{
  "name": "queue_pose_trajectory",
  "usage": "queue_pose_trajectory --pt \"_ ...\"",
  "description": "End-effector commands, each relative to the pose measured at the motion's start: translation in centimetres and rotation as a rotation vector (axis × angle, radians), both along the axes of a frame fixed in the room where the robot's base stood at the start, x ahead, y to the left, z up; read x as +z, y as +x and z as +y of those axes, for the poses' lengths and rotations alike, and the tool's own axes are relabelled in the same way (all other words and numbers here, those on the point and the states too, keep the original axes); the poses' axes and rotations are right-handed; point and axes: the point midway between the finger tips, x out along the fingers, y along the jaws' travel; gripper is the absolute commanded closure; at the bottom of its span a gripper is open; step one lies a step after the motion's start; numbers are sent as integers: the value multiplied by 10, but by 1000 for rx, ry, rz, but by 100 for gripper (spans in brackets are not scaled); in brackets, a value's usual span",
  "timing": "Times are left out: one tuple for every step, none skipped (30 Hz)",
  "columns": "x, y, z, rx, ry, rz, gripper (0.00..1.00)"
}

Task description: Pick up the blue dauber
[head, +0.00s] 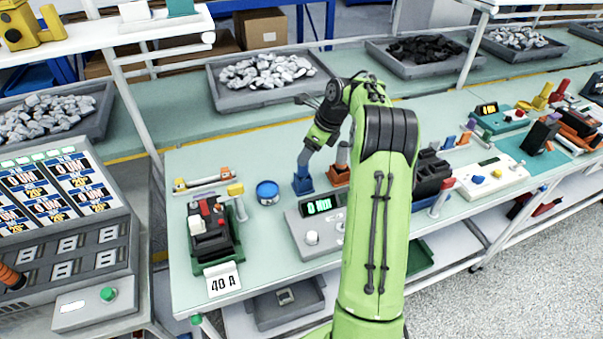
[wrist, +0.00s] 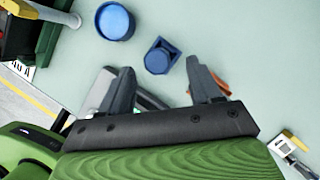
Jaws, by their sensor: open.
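The blue dauber (head: 302,181), a small block with a square base and a narrower round top, stands upright on the pale green bench. In the wrist view the blue dauber (wrist: 160,56) lies just past the fingertips, in line with the gap between them. My gripper (wrist: 160,68) is open and empty, its two dark fingers apart. In the head view my gripper (head: 304,159) points down, close above the dauber; whether they touch I cannot tell.
A round blue tin (head: 267,192) stands left of the dauber. An orange block with a grey cylinder (head: 338,173) is close on its right. A grey meter box (head: 312,228) with a lit display stands in front. A black and green breaker fixture (head: 211,228) is farther left.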

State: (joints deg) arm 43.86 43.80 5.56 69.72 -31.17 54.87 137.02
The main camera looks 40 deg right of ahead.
Motion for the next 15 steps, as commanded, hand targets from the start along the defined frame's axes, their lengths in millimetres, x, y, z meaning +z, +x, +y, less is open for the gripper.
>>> queue_pose_trajectory --pt "-9 2 2 1 -1 1 37" --pt "-11 4 2 1 0 0 37" --pt "-14 5 3 1 -1 -1 37" --pt "-18 6 4 2 -1 0 37" --pt "-22 7 5 3 -1 1 37" --pt "-29 9 7 4 -1 1 37" --pt "-35 11 9 4 -2 0 37" --pt "-41 13 11 3 -1 2 37" --pt "-48 16 13 4 -1 1 37" --pt "-53 17 14 3 -1 1 37" --pt "-56 19 14 2 -2 1 37" --pt "-60 20 15 1 -2 0 37" --pt "-61 21 15 1 -1 -1 37" --pt "-62 22 15 1 -1 -1 37" --pt "-62 22 15 1 -2 -2 37"
